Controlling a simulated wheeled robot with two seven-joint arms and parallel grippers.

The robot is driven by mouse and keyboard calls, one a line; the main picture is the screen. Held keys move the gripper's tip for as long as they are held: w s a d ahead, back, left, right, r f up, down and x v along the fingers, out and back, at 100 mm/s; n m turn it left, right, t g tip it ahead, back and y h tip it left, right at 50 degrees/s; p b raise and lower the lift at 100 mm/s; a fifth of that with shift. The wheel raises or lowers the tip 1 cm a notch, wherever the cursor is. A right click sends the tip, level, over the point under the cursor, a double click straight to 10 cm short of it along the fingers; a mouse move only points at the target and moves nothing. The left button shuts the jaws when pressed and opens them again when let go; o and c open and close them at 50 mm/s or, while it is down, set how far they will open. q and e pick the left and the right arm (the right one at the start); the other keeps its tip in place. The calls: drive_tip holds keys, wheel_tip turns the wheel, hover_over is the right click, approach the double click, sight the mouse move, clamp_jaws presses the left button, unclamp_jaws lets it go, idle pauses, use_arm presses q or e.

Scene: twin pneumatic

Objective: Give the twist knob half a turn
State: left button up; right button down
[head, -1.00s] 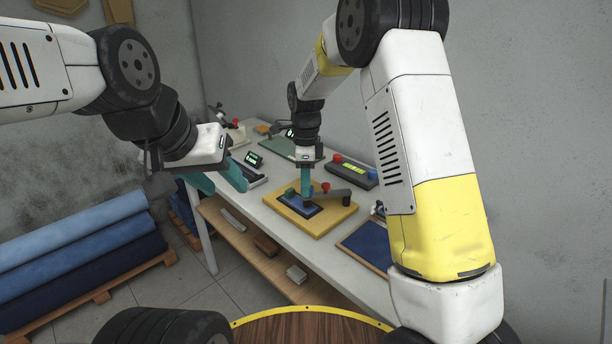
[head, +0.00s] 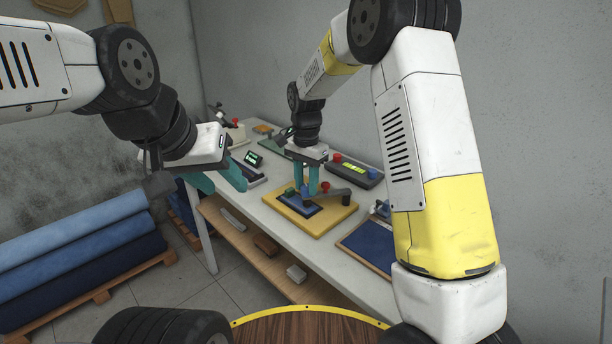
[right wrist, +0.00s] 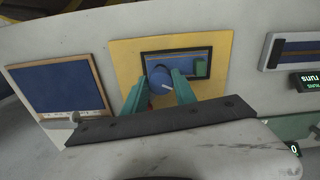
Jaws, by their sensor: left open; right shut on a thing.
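The twist knob (right wrist: 160,80) is blue and round with a white mark, on a dark-framed blue panel (right wrist: 180,55) fixed to a yellow board (right wrist: 125,65). My right gripper (right wrist: 159,91) points down at the panel, its teal fingers on either side of the knob and shut on it. In the head view the right gripper (head: 306,188) stands over the yellow board (head: 322,228), and the knob shows only partly between the fingers. The white mark points towards the lower right in the right wrist view. My left gripper (head: 218,182) is open and empty, left of the table.
A dark lever with a red end (head: 325,187) stands close to the right finger. A dark box with a lit display (head: 355,170) lies behind; a blue wood-framed board (head: 368,247) lies at right.

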drive_tip(key=n, duration=0.6)
drive_tip(key=shift+d, duration=0.15)
drive_tip(key=n, duration=0.5)
drive_tip(key=shift+d+n, duration=0.1)
drive_tip(key=shift+n, duration=0.3)
drive_tip(key=n, duration=0.6)
drive_tip(key=shift+w+d, duration=0.1)
drive_tip(key=n, duration=0.5)
drive_tip(key=shift+w+n, duration=0.1)
drive_tip(key=shift+n, duration=0.3)
drive_tip(key=c, duration=1)
unclamp_jaws()
drive_tip(key=shift+r, duration=0.1)
